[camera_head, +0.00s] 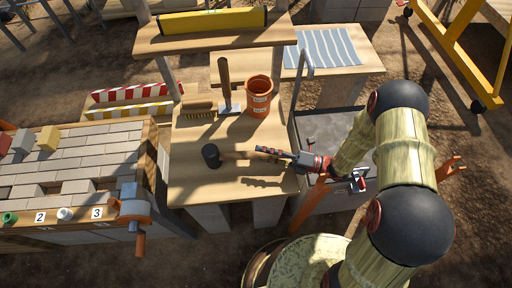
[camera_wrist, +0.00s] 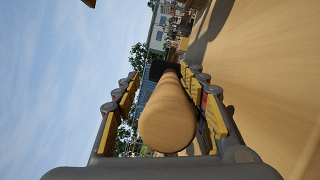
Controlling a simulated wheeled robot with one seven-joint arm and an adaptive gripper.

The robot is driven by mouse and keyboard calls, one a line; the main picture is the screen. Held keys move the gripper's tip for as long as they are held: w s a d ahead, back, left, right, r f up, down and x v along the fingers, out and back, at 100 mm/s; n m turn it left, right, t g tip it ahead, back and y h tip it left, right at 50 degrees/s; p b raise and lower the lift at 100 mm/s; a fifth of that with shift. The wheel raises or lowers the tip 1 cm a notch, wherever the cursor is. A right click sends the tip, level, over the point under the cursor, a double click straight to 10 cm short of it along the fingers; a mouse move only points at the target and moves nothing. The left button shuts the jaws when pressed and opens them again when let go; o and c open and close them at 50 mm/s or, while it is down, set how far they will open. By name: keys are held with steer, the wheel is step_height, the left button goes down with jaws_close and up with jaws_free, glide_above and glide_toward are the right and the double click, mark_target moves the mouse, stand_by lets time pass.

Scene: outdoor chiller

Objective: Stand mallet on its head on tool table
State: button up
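The mallet lies on the tool table (camera_head: 205,188), its dark head (camera_head: 211,155) to the left and its wooden handle (camera_head: 236,155) pointing right toward my arm. My gripper (camera_head: 270,152) reaches in from the right, low over the table, at the handle. In the wrist view the handle (camera_wrist: 168,120) runs end-on between the two fingers (camera_wrist: 160,85). A gap shows between the left finger and the handle; the right finger is close beside it, and contact is unclear. The dark head shows at the far end, partly hidden by the handle.
A shelf with a yellow level (camera_head: 212,21) is farther back. A brick wall (camera_head: 90,155) is left. The table's front left is clear.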

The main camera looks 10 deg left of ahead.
steer(key=d, duration=0.3)
steer(key=d+p, duration=0.1)
steer(key=d, duration=0.5)
steer(key=shift+s+f+p, duration=0.25)
steer(key=shift+p, duration=0.15)
steer(key=w+d+r+m+t+h, duration=0.2)
steer(key=w+r+m+t+h, duration=0.15)
steer(key=w, duration=0.55)
steer(key=w+d+r+m+t+h, duration=0.3)
steer(key=w+m+h, duration=0.15)
steer(key=w, duration=0.45)
steer(key=w+d+r+m+t+h, duration=0.2)
steer(key=d+r+m+h, duration=0.35)
steer(key=r, duration=0.25)
steer(key=w+d+r+m+t+h, duration=0.1)
steer(key=w+d+r+m+h, duration=0.1)
steer(key=d+r+m+h, duration=0.45)
steer(key=s+d+r+m+g+h, duration=0.1)
steer(key=s+d+r+m, duration=0.2)
steer(key=s+r+m, duration=0.65)
steer(key=s+a+m+g+y, duration=0.1)
steer(key=s+a+m+g, duration=0.1)
steer(key=s, duration=1)
steer(key=s+a+m+g, duration=0.2)
steer(key=s+a+m, duration=0.3)
steer(key=s, duration=0.8)
steer(key=shift+s+r+m+y, duration=0.2)
steer(key=shift+m+y, duration=0.2)
steer(key=shift+m, duration=0.35)
